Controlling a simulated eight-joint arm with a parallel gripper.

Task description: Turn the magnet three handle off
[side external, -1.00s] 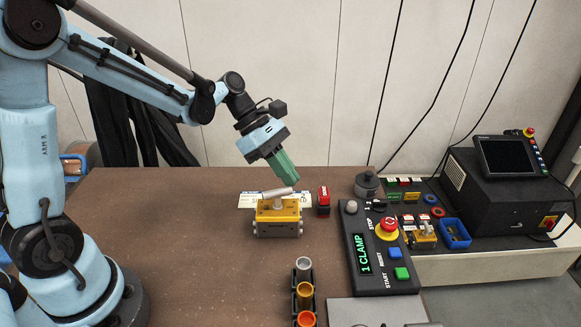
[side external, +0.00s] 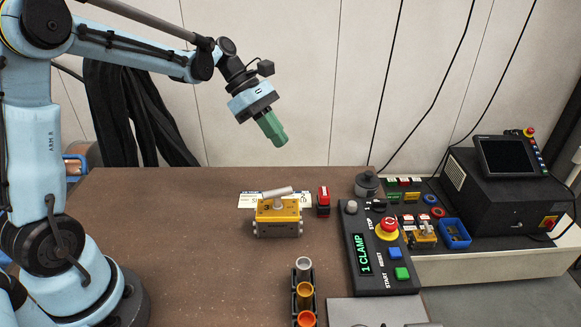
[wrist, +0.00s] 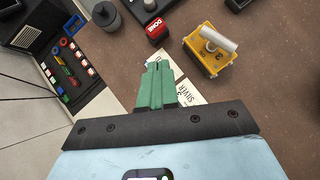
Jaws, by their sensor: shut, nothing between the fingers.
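A yellow magnet block (side external: 277,217) with a silver base stands on the brown table. A pale bar handle (side external: 278,192) lies across its top, pointing left to right and tilted slightly up at the right. In the wrist view the yellow magnet (wrist: 207,55) and its handle (wrist: 218,40) are at the upper right. My green-fingered gripper (side external: 279,140) is shut and empty, in the air above and behind the magnet, clear of the handle. Its fingertips (wrist: 158,66) also show in the wrist view.
A white label card (side external: 247,200) lies behind the magnet, and a red block (side external: 323,201) stands to its right. The control box (side external: 373,250) reads "1 CLAMP". Three coloured cups (side external: 304,290) stand in front. The table's left part is clear.

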